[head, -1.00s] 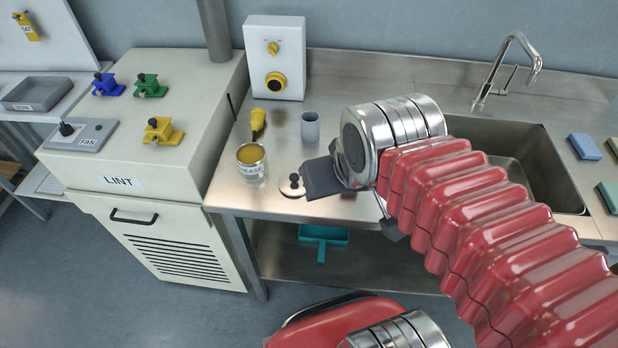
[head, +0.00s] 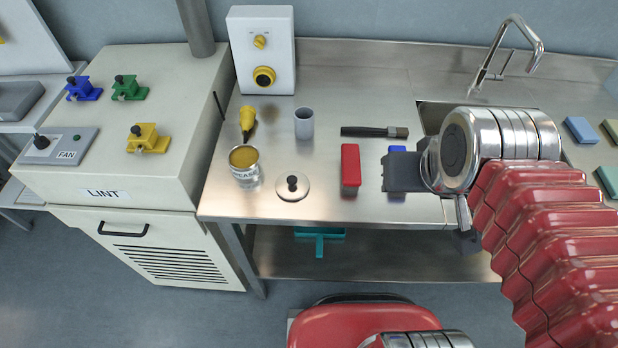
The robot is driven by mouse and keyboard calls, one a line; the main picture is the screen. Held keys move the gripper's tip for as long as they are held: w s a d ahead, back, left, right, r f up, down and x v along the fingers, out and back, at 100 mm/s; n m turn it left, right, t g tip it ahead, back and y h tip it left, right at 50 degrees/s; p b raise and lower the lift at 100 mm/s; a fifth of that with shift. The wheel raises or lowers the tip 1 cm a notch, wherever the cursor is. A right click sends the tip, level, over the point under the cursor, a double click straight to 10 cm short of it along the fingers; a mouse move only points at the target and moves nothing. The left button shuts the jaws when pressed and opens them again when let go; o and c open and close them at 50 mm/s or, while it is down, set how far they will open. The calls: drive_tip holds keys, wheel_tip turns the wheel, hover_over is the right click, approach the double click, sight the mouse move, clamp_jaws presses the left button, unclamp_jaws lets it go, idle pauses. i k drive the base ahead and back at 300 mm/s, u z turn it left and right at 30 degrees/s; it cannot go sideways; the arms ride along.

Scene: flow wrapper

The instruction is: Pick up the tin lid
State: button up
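The tin lid (head: 293,187) is a round silver disc with a black knob, lying flat on the steel worktop near its front edge. It is just right of the open grease tin (head: 246,168), which shows yellow contents. My gripper (head: 390,172) is well to the right of the lid, beyond a red block, and seems to be above the worktop. Its dark grey end points left. The gap between its fingers does not show, so I cannot tell whether it is open or shut.
A red block (head: 350,169) stands between the lid and my gripper. A blue object (head: 397,149) is partly hidden by my gripper. A brush (head: 374,131), a grey cup (head: 304,123) and a yellow-handled tool (head: 247,122) are farther back. The sink (head: 432,117) is right.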

sight(291, 184)
drive_tip(key=z, duration=0.3)
drive_tip(key=k, duration=1.05)
drive_tip(key=u, duration=1.45)
drive_tip(key=i, duration=1)
drive_tip(key=z, duration=0.1)
